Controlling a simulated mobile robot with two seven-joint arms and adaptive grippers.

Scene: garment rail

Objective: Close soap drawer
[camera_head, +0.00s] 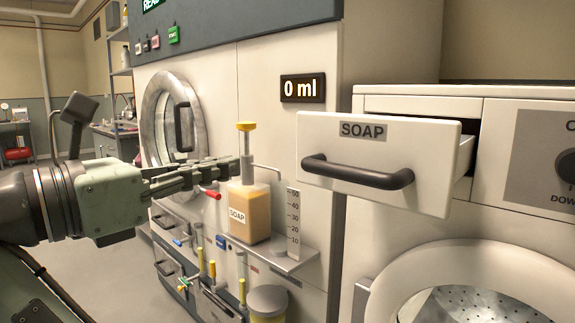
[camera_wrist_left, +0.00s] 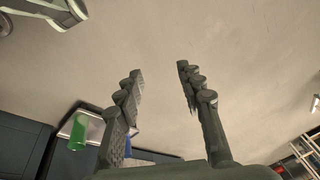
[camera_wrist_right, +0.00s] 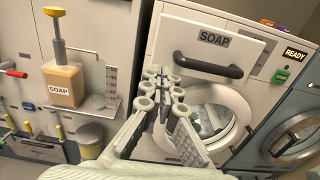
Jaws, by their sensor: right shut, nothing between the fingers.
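The soap drawer (camera_head: 378,158), a white front with a SOAP label and a dark bar handle (camera_head: 358,173), stands pulled out of the white machine on the right. It also shows in the right wrist view (camera_wrist_right: 208,55). My right gripper (camera_head: 238,168) is shut and empty. In the head view it lies left of the drawer, apart from the handle, overlapping the soap bottle's outline. In the right wrist view its fingertips (camera_wrist_right: 165,85) appear below and left of the handle. My left gripper (camera_wrist_left: 160,80) is open and empty, facing a plain pale surface, away from the drawer.
A soap pump bottle (camera_head: 248,210) stands on a small shelf (camera_head: 285,262) beside a measuring scale. Below the drawer is a round washer door (camera_head: 480,285). A panel with a knob (camera_head: 566,165) is right of the drawer. Yellow-handled levers (camera_head: 212,270) stick up below the shelf.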

